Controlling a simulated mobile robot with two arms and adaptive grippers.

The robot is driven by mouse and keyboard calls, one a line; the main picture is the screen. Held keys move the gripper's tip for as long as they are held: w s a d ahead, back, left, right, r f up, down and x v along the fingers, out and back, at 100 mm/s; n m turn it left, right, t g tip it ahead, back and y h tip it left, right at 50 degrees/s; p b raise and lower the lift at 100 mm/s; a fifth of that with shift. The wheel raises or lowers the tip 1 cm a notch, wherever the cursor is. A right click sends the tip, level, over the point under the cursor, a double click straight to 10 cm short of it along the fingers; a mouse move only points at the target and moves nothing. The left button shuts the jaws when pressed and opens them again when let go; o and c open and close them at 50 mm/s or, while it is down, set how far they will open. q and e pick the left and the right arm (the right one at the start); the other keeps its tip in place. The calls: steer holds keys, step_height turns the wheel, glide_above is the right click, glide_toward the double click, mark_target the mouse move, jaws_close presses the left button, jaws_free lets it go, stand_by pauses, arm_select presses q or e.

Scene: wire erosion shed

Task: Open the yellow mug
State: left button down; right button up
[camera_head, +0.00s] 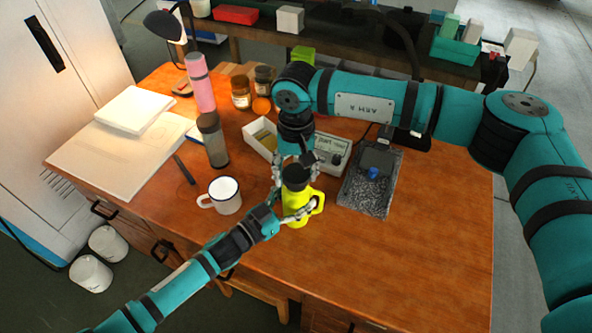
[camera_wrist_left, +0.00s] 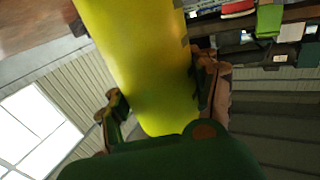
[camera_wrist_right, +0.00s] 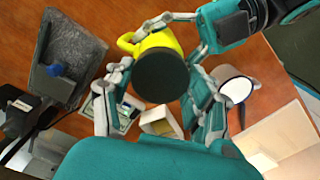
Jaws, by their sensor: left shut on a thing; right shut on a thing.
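The yellow mug (camera_head: 299,206) is upright over the middle of the wooden table, with its handle to the right. Its dark round lid (camera_head: 296,174) is at its top; I cannot tell whether a gap separates them. My left gripper (camera_head: 293,213) is shut around the mug's body, which fills the left wrist view (camera_wrist_left: 140,65). My right gripper (camera_head: 294,172) comes from above and is shut on the lid. In the right wrist view the lid (camera_wrist_right: 161,76) sits between its fingers, with part of the yellow mug (camera_wrist_right: 155,41) behind it. The mug's underside is hidden in the head view.
A white mug (camera_head: 226,196) stands just left of my left gripper. The table's front right is clear.

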mark_target(296, 173)
steer(key=shift+r, duration=0.1)
steer(key=shift+r, duration=1.9)
arm_select(q)
steer(key=shift+c, duration=1.1)
jaws_free()
